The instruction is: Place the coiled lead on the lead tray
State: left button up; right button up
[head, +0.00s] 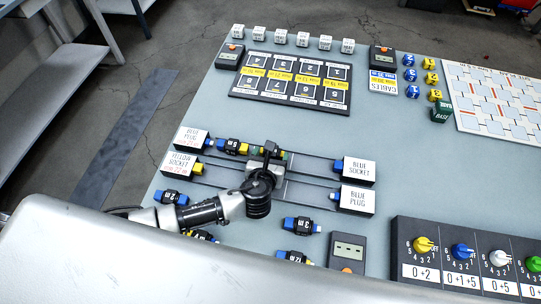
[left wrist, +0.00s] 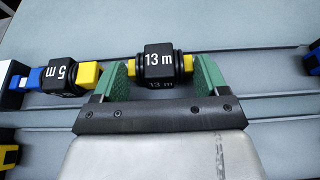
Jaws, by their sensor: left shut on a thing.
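A black coiled lead marked 13 m (left wrist: 158,62), with yellow ends, sits between the green finger pads of my left gripper (left wrist: 152,75). The gripper is shut on it. In the head view my left gripper (head: 268,154) is over the upper of two long grey lanes (head: 314,164) and hides most of the lead. These lanes look like the lead tray, with labelled end blocks. A 5 m lead (head: 232,146), blue and yellow at its ends, lies just left of the gripper. I cannot tell whether the held lead touches the lane. My right gripper is not in view.
White-topped blocks include blue plug (head: 192,138), yellow socket (head: 181,163) and blue socket (head: 355,169). More leads (head: 301,225) lie nearer me, beside a small meter (head: 347,252). A dial panel (head: 470,258) is at right. A numbered board (head: 290,83) is behind.

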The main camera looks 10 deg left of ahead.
pick_arm(q)
jog(key=o, duration=0.9)
jog(key=shift+f, duration=0.1)
jog(key=shift+o, duration=0.2)
jog(key=shift+s+r, duration=0.15)
jog(key=shift+r, duration=0.1)
jog(key=v, duration=1.1)
jog(key=shift+s+r, duration=0.2)
jog(key=shift+s, duration=0.15)
